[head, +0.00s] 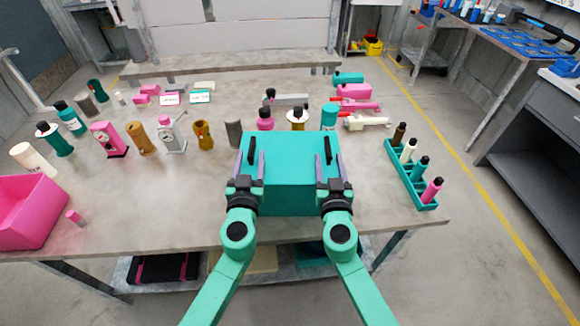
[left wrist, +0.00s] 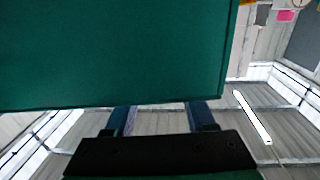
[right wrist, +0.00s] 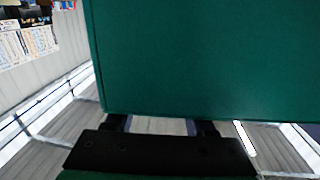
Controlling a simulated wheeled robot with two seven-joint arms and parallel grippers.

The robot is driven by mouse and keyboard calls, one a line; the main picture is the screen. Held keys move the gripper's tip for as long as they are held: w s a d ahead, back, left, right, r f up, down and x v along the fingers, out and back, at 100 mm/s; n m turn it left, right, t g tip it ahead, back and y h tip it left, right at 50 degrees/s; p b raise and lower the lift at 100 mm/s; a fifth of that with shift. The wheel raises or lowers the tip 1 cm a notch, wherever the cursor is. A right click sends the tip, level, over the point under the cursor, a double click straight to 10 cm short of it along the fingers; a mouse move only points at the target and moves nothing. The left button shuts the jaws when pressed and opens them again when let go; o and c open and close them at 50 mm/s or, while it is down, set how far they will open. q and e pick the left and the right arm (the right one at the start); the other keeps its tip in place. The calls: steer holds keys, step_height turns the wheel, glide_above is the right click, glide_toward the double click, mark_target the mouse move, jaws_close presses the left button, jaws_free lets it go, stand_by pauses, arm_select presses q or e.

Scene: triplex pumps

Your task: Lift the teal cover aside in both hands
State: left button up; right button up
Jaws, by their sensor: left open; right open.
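The teal cover (head: 290,185) is a large box shape near the front middle of the table. Two black upright bars, apparently handles, show at its left and right. My left gripper (head: 251,158) is at its left side, with the left bar between its parted fingers in the head view. My right gripper (head: 329,159) is at its right side in the same way. Both are open. A plain teal face of the cover fills much of the left wrist view (left wrist: 110,50) and the right wrist view (right wrist: 210,60), hiding the fingertips. Whatever is under the cover is hidden.
A teal rack (head: 410,178) with several bottles stands to the right. A pink bin (head: 38,212) is at the left front. Pumps and bottles stand along the table's left and behind the cover. The tabletop (head: 170,200) left of the cover is mostly clear.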

arm_select(q)
steer(key=shift+w, duration=0.85)
arm_select(e)
steer(key=shift+w, duration=0.8)
arm_select(q)
steer(key=shift+s, duration=0.1)
arm_select(e)
steer(key=shift+s, duration=0.1)
arm_select(q)
jaws_close()
arm_select(e)
jaws_close()
